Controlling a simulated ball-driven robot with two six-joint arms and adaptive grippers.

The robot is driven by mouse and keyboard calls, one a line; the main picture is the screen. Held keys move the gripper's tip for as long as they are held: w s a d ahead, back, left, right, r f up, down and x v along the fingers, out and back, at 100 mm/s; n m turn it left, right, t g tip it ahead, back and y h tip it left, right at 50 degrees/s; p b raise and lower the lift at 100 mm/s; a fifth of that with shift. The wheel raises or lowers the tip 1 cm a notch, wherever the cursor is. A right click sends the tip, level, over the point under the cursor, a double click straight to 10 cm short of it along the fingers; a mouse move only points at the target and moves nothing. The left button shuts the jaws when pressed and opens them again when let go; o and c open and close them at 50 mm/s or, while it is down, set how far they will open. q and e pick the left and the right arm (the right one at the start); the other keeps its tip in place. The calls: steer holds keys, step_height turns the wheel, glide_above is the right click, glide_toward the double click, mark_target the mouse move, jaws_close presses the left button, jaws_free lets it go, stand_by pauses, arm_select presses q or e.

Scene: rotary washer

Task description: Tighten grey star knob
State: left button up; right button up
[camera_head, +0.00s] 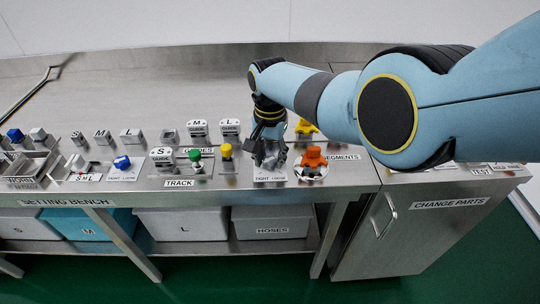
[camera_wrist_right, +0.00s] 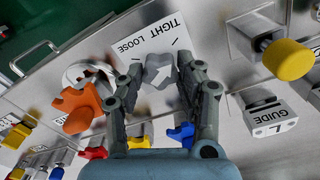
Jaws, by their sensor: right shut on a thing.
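The grey star knob (camera_wrist_right: 158,70) sits on a pale plate marked TIGHT and LOOSE in the right wrist view. In the head view my right gripper (camera_head: 268,150) points down at the front of the bench, over the TIGHT LOOSE plate (camera_head: 270,178). It hides most of the knob there. My left gripper is in neither view.
An orange knob (camera_head: 312,160) stands close to the right of my right gripper. A yellow knob (camera_head: 227,151) and a green knob (camera_head: 195,156) stand to its left. Labelled guide blocks (camera_head: 197,128) stand behind. The bench top (camera_head: 150,85) further back is clear.

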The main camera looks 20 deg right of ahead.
mark_target(270, 159)
steer(key=o, duration=1.1)
steer(key=shift+o, duration=0.2)
step_height(270, 159, up, 12)
